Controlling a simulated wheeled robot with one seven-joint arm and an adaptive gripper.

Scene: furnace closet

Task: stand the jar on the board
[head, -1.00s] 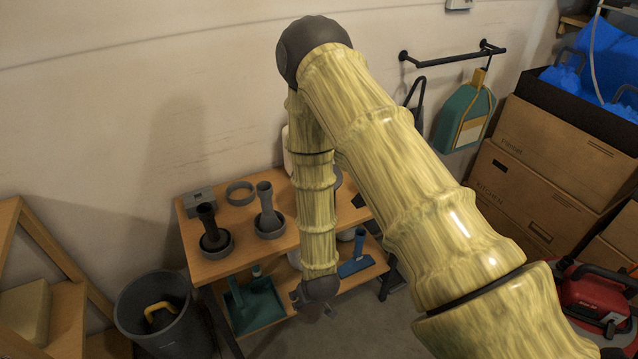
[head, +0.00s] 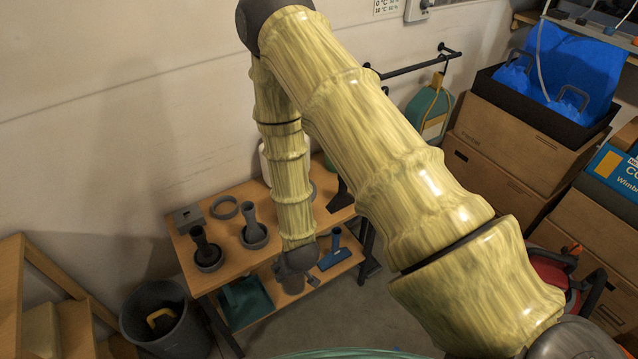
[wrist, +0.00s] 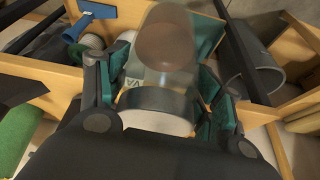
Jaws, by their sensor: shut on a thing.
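The jar (wrist: 160,60) is see-through with a brown round shape inside, a dark band and part of a label. My gripper (wrist: 160,88) has its two fingers on either side of the jar and is shut on it. In the head view my gripper (head: 298,262) hangs at the front of the wooden shelf unit, with the greyish jar (head: 292,284) partly showing below it. A green surface (wrist: 18,132) shows at the left edge of the wrist view; I cannot tell whether it is the board. My arm hides part of the shelf top.
The shelf top (head: 222,232) holds two dark plungers (head: 206,250) (head: 252,232) in round cups and a grey ring (head: 224,207). A blue brush (head: 334,250) and a green dustpan (head: 245,300) are on the lower shelf. A bin (head: 165,322) stands left; boxes (head: 520,135) stand right.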

